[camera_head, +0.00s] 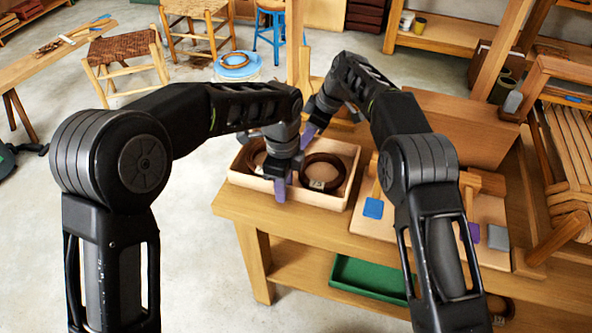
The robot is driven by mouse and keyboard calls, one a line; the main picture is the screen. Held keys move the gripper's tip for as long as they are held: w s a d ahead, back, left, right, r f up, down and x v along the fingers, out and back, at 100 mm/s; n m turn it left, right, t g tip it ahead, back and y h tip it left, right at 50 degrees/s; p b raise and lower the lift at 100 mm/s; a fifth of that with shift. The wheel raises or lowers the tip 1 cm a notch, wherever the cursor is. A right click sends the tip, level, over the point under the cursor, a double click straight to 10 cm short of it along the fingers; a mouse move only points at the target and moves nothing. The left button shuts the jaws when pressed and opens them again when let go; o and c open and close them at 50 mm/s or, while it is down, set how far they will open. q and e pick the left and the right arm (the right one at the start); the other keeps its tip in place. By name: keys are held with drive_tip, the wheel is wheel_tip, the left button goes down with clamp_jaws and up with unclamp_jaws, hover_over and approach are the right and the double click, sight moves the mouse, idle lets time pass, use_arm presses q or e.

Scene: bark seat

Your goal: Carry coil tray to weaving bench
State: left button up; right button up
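The coil tray (324,203) is a shallow, pale, open box holding dark brown coils (323,172) with small pale tags. It appears to rest on the left end of a wooden bench (232,207). My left gripper (283,190) points down at the tray's near wall, with a purple finger in front of that wall. My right gripper (309,133) is at the tray's far side, partly behind my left wrist. How far each gripper is closed, and whether either one holds a wall, is hidden. I cannot tell which bench is the weaving bench.
Right of the tray is a wooden board (365,227) with blue, purple and grey pieces. A green bin (368,278) sits on the shelf below. A wooden frame (568,150) stands at the right. Another bench (45,66), stools and a blue-topped tub (237,66) stand beyond open floor.

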use_arm(q)
drive_tip(key=shift+r, duration=0.1)
wheel_tip(320, 180, up, 12)
idle(0.5)
use_arm(e)
drive_tip(key=v, duration=1.2)
idle(0.4)
